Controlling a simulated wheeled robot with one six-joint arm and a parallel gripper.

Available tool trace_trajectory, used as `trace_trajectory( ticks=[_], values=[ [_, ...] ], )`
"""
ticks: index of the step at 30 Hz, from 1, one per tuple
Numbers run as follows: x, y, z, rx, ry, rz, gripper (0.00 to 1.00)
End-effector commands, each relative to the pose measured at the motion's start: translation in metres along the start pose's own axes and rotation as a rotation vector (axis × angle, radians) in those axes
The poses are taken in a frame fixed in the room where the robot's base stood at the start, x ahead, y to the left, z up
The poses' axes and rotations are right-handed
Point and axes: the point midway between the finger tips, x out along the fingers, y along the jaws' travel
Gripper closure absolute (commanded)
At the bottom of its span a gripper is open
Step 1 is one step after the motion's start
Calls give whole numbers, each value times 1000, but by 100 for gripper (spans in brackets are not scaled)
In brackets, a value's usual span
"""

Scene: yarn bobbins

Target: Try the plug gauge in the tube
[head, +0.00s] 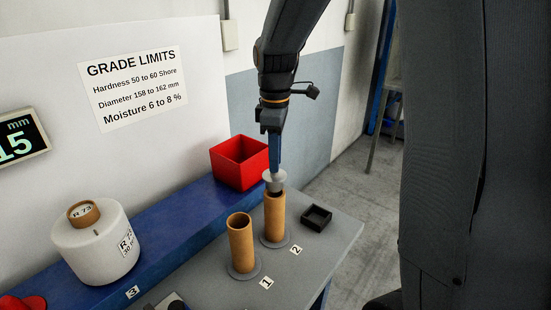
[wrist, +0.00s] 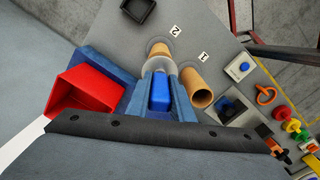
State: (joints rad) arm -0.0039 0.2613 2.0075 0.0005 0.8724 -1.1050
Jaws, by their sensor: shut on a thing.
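My gripper (head: 275,163) points down over the tube at mark 2 (head: 275,218) and is shut on the plug gauge. The gauge's blue handle (wrist: 160,92) shows between the fingers in the wrist view. Its pale grey disc (head: 274,176) and a dark part below it show in the head view. The dark part is at the tube's mouth; I cannot tell how far it reaches inside. The tube is brown, upright, on a round grey base. A second brown tube (head: 240,245) stands open and empty-looking at mark 1; it also shows in the wrist view (wrist: 197,90).
A red bin (head: 239,163) stands behind the tubes on the blue ledge. A small black open box (head: 316,218) lies right of tube 2. A white yarn bobbin (head: 95,245) is at left. In the wrist view, coloured items (wrist: 290,127) lie at right.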

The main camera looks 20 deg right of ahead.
Motion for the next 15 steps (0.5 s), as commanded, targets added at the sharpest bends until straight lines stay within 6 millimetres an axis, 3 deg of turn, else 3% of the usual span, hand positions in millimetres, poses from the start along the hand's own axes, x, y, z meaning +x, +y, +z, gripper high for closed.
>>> trace_trajectory(
  ticks=[15],
  values=[
    [-20,0,0,0,0,1,100]
  ],
)
